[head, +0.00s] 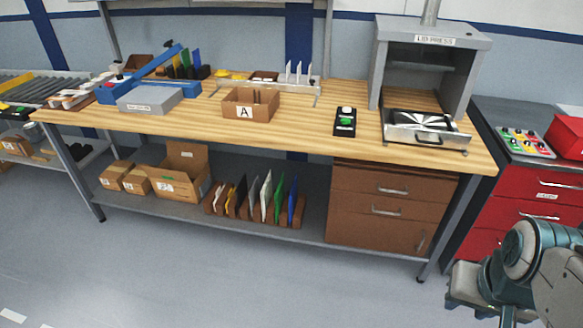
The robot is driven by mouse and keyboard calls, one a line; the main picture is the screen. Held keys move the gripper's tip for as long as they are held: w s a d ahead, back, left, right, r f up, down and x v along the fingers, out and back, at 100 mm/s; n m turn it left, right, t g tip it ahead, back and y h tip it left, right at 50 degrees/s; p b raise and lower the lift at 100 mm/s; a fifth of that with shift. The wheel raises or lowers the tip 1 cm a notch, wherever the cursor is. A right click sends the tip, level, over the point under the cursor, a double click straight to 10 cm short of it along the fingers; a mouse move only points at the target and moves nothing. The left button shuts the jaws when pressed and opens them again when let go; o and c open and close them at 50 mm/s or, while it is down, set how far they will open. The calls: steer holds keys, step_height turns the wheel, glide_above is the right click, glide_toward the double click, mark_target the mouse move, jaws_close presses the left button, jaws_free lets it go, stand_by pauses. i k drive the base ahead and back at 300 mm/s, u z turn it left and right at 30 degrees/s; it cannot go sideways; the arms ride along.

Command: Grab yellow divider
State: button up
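A rack of upright dividers (299,223) stands on the lower shelf under the workbench. A thin yellow divider (229,194) shows near its left end, beside a black divider (240,191) and partly hidden by its neighbours. White, green (279,195) and blue (292,200) dividers stand farther right. A second rack at the back left of the bench top also holds a few coloured plates, one of them yellowish. Part of my arm shows at the bottom right, with a grey end block (470,285) well away from both racks. I cannot make out its fingers.
On the bench are an open box marked A (249,105), a grey box (150,99), a button box (345,122) and a lid press (428,60). Cardboard boxes (178,185) flank the lower rack on the left, brown drawers (385,207) on the right. The floor in front is clear.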

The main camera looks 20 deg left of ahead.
mark_target(231, 194)
steer(key=u, duration=0.2)
steer(key=i, duration=0.95)
steer(key=u, duration=1.1)
steer(key=i, duration=0.55)
steer(key=u, duration=0.55)
